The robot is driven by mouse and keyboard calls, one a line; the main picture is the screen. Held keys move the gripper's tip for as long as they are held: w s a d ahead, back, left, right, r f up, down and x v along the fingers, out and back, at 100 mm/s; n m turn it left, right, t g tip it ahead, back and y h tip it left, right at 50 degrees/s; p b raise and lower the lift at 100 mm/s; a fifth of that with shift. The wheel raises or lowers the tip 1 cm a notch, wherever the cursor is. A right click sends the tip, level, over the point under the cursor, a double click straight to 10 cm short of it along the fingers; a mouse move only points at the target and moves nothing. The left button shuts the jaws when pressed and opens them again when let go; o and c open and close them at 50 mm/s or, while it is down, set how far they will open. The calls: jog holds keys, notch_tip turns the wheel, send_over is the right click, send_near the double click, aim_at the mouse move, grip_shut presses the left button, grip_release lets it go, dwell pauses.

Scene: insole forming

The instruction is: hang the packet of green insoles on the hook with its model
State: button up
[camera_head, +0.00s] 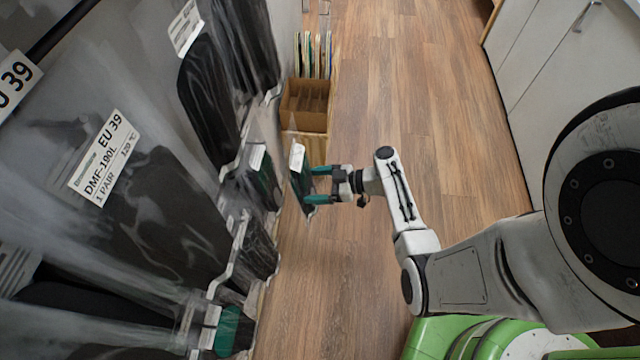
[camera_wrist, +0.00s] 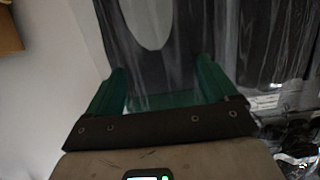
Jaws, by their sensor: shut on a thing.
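My gripper (camera_head: 317,185) is shut on a clear packet (camera_head: 300,183) with a dark green insole and a white label at its top. The packet hangs upright in the air, apart from the wall of hanging packets. In the wrist view my gripper's green fingers (camera_wrist: 160,82) stand either side of a green strip, with dark packets behind. On the wall, a hanging packet (camera_head: 264,183) with a dark green insole and white label is just left of the held one. Another packet with a green patch (camera_head: 229,325) hangs at the lower left. The hook tips are hard to make out.
Large clear packets of black insoles, one labelled EU 39 (camera_head: 98,165), fill the left wall. A cardboard box (camera_head: 305,112) stands beyond my gripper, with several thin upright items (camera_head: 313,58) behind it. White cabinets (camera_head: 550,75) line the right. The wooden floor (camera_head: 420,90) between is clear.

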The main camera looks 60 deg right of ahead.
jog(key=shift+r+b+x, duration=0.15)
jog(key=shift+b+x, duration=0.1)
jog(key=shift+x, duration=1.05)
jog(key=shift+r+b+x, duration=0.2)
jog(key=shift+x, duration=1.1)
jog(key=shift+r+b+x, duration=0.15)
jog(key=shift+b+x, duration=0.1)
jog(key=shift+x, duration=1.05)
jog(key=shift+w+a+b, duration=0.1)
jog(key=shift+w+b, duration=0.1)
jog(key=shift+b, duration=0.15)
jog(key=o, duration=0.9)
jog(key=v, duration=1)
jog(key=shift+s+r, duration=0.15)
jog(key=shift+s, duration=0.2)
